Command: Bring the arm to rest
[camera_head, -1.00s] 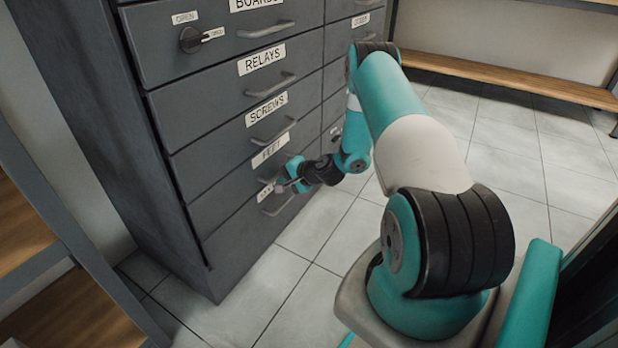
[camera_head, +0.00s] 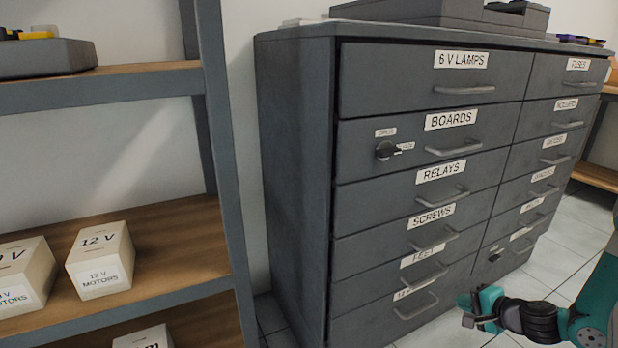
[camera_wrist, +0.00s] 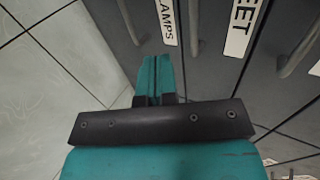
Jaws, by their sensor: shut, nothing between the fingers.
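My gripper (camera_head: 474,310) is at the lower right in the head view, in front of the low drawers of the grey drawer cabinet (camera_head: 293,170). Its teal fingers are closed together with nothing between them. In the wrist view the shut fingers (camera_wrist: 157,75) point toward the drawer fronts, close to a lamps label (camera_wrist: 166,22) and a feet label (camera_wrist: 242,25). The arm reaches in from the right edge of the head view, and most of it is out of the picture. Whether the fingers touch the cabinet cannot be told.
The cabinet drawers look shut; a knob (camera_head: 387,150) sits on the boards drawer. A shelf unit (camera_head: 222,180) at the left holds a 12 V motors box (camera_head: 100,260) and other boxes. Tiled floor (camera_head: 570,250) lies open at the right. Grey trays (camera_head: 440,10) stand on the cabinet.

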